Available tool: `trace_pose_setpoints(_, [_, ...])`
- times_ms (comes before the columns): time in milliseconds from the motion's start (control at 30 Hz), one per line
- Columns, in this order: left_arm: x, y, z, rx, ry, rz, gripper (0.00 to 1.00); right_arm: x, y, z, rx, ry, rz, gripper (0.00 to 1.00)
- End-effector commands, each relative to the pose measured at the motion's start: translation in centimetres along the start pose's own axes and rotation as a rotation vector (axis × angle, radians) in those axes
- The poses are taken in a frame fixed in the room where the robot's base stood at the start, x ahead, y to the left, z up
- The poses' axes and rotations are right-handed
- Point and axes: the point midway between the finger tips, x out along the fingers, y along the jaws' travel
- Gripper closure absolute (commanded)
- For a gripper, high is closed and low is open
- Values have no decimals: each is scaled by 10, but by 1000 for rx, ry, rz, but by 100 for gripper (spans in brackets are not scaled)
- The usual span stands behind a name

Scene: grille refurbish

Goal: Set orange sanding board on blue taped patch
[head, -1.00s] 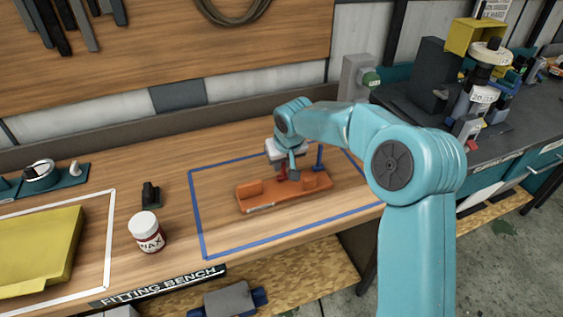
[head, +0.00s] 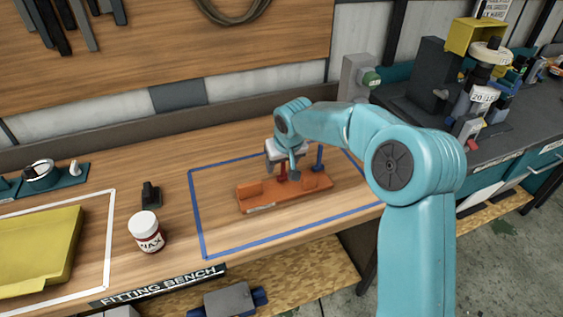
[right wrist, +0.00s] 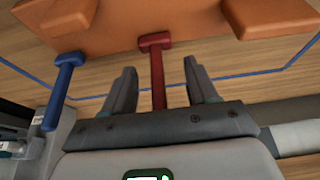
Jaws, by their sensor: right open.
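The orange sanding board (head: 262,192) lies flat on the bench inside the blue taped patch (head: 197,222). It carries a red post (head: 282,173) and a blue post (head: 319,158). My right gripper (head: 283,168) is over the board, at the red post. In the right wrist view, the open fingers (right wrist: 160,80) stand apart on either side of the red post (right wrist: 157,70), with gaps showing. The blue post (right wrist: 64,85) is left of the fingers, and the orange board (right wrist: 110,20) is beyond them. My left gripper is not in view.
A white and red jar (head: 147,232) and a small black object (head: 151,194) stand left of the patch. A yellow piece (head: 38,250) lies in a white outline further left. The patch's front left is clear.

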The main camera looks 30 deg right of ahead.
Motion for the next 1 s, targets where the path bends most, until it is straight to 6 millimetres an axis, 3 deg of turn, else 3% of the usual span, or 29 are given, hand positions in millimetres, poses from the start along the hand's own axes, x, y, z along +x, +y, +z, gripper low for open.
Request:
trace_pose_setpoints(367, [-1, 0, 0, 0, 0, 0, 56, -2, 0, 0, 0, 1, 0, 24])
trace_pose_setpoints(1000, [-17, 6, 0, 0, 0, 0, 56, -45, 0, -1, 1, 1, 0, 24])
